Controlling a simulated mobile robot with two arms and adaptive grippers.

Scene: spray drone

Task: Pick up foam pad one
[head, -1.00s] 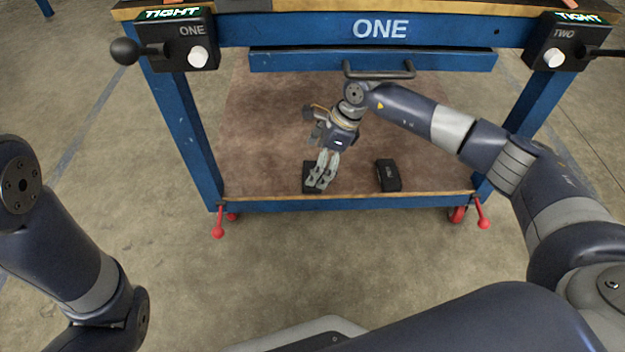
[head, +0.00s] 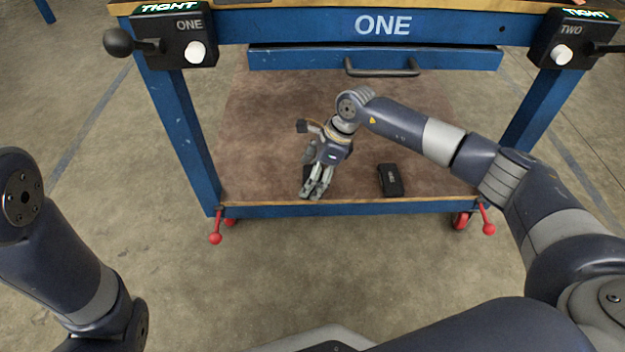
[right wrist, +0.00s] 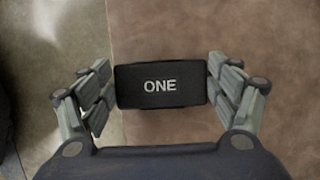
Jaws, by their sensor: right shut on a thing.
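Foam pad one is a black block marked ONE (right wrist: 160,87) in the middle of the right wrist view. My right gripper (head: 312,194) is at the front left of the lower shelf (head: 265,135). Its fingers are shut on the pad from both short sides, as the right wrist view shows. In the head view the pad is mostly hidden behind the gripper. Whether it rests on the shelf or is slightly lifted I cannot tell. My left gripper is out of view; only part of the left arm shows at the left.
A second black pad (head: 390,180) lies on the shelf to the right. A blue drawer (head: 375,62) with a handle hangs above the shelf. Blue bench legs (head: 190,140) stand at the sides. Red foot levers (head: 215,238) stick out below the shelf. Open floor lies in front.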

